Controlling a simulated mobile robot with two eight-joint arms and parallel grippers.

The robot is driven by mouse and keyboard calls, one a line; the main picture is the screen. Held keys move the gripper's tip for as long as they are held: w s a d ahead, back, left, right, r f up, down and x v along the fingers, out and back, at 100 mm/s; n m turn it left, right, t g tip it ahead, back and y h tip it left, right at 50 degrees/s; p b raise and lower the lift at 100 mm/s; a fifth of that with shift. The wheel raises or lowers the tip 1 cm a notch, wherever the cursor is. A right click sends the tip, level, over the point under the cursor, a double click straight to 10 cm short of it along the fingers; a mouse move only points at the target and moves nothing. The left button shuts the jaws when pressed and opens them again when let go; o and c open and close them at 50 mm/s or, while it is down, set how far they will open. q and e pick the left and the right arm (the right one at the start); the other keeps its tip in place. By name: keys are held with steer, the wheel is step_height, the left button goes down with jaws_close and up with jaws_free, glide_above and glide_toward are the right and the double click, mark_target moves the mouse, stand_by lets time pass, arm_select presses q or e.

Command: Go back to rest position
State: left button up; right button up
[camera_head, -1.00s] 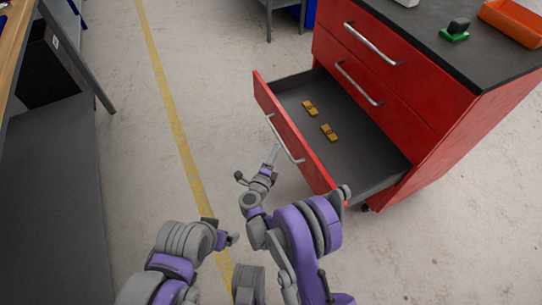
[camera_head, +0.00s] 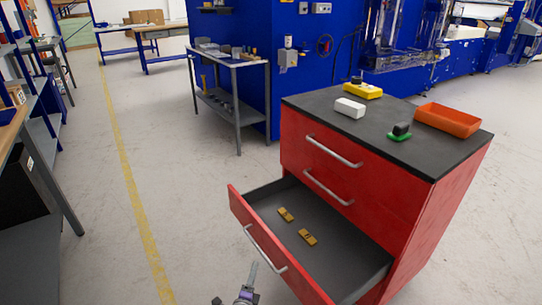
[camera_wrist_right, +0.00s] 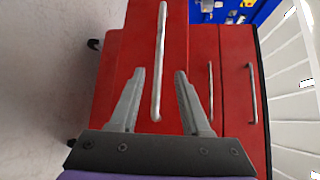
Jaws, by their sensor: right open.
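My right gripper (camera_head: 251,277) shows at the bottom edge of the head view, in front of the open bottom drawer (camera_head: 258,239) of a red cabinet. In the right wrist view my right gripper (camera_wrist_right: 160,88) has its two fingers spread apart, with nothing held. The drawer's metal handle (camera_wrist_right: 159,62) appears between the fingers in that picture; the exact gap to it is hard to tell. In the head view the handle (camera_head: 265,248) is clear of the fingers. My left gripper is not in view.
Two small yellow-brown pieces (camera_head: 286,214) (camera_head: 308,237) lie in the drawer. The cabinet top (camera_head: 375,125) carries an orange tray (camera_head: 447,119), a green-based black item (camera_head: 400,131), a white block (camera_head: 350,108) and a yellow item (camera_head: 362,90). Open floor (camera_head: 160,190) lies to the left.

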steer(key=w+d+r+n+y, duration=0.1)
steer(key=d+r+n+y, duration=0.2)
steer(key=r, duration=0.4)
steer(key=r+n+y, duration=0.2)
steer(key=r+n, duration=0.3)
steer(key=r, duration=0.3)
steer(key=s+d+r+n+g+y, duration=0.2)
steer(key=s+d+r+n, duration=0.3)
steer(key=n, duration=0.1)
steer(key=s+d+f+n+g+h, duration=0.25)
steer(key=s+d, duration=0.35)
steer(key=s, duration=0.5)
steer(key=s+d+f+n+g+h, duration=0.15)
steer(key=s+d+g, duration=0.25)
steer(key=s+d, duration=0.45)
steer(key=s+d+f+n+g+h, duration=0.1)
steer(key=s+d+f+n+g, duration=0.25)
steer(key=s, duration=0.95)
arm_select(q)
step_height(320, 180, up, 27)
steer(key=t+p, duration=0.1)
steer(key=p, duration=2.3)
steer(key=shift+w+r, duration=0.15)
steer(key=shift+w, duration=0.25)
arm_select(e)
step_height(320, 180, up, 28)
steer(key=w+t, duration=0.1)
steer(key=w, duration=0.1)
steer(key=shift+d+f, duration=0.15)
steer(key=shift+d, duration=0.2)
